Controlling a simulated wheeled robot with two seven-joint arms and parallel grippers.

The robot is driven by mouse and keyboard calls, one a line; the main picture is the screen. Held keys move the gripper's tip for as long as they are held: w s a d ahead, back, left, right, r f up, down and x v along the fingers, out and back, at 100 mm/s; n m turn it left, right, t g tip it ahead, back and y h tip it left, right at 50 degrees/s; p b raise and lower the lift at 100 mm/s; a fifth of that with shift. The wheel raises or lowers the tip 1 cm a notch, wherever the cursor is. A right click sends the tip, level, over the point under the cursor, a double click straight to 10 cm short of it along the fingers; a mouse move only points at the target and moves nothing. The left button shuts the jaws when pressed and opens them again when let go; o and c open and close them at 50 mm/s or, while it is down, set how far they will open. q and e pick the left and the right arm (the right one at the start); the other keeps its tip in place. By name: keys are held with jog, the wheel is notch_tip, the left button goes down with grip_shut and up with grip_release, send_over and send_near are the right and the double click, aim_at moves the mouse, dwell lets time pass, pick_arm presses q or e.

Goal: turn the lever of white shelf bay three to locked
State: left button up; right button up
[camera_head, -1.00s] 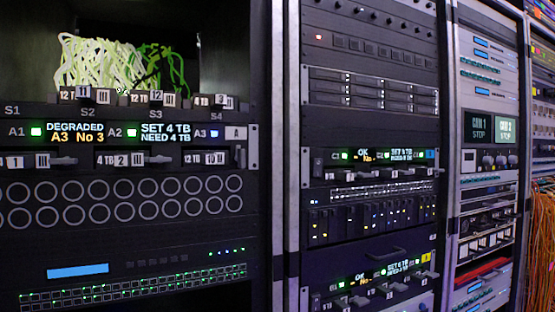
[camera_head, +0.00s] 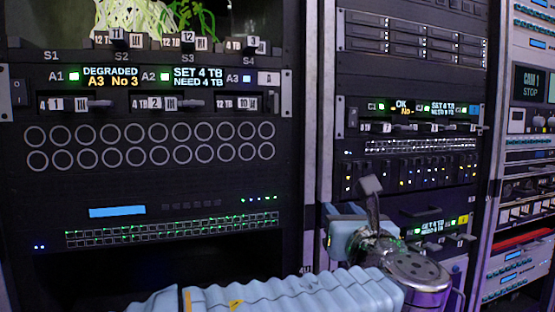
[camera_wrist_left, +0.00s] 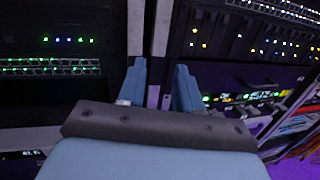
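The white-tagged shelf A (camera_head: 268,78) is in the left rack, with a display reading "DEGRADED A3 No 3" and "SET 4 TB NEED 4 TB". Its three bays sit below the display. Bay three (camera_head: 236,103) is the rightmost, under the blue A3 light; its lever (camera_head: 258,104) looks small and upright, its exact setting too small to tell. Levers of bays one and two lie sideways. My left gripper (camera_head: 345,213) is low and right of the shelf, before the rack post. In the left wrist view its blue fingers (camera_wrist_left: 160,88) are apart with nothing between. My right gripper is out of view.
The middle rack holds a blue-tagged shelf (camera_head: 474,111) and a yellow-tagged shelf (camera_head: 463,219) close behind my left wrist. Loose modules (camera_head: 118,38) stand on a ledge above shelf A. A metal post (camera_head: 318,130) divides the racks. Space before shelf A is clear.

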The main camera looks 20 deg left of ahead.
aim_at(276, 100)
pick_arm(q)
jog(key=s+a+r+n+t+y, duration=0.1)
jog(key=s+a+r+n+y, duration=0.15)
jog(key=s+r, duration=0.35)
jog(key=s+a+r+n+y, duration=0.1)
jog(key=s+a+r+y, duration=0.2)
jog(key=r, duration=0.5)
jog(key=p+x, duration=0.1)
jog(key=x, duration=0.5)
jog(key=p+x, duration=0.1)
jog(key=x, duration=0.5)
jog(key=shift+w+r, duration=0.25)
jog(key=shift+r, duration=0.1)
grip_shut()
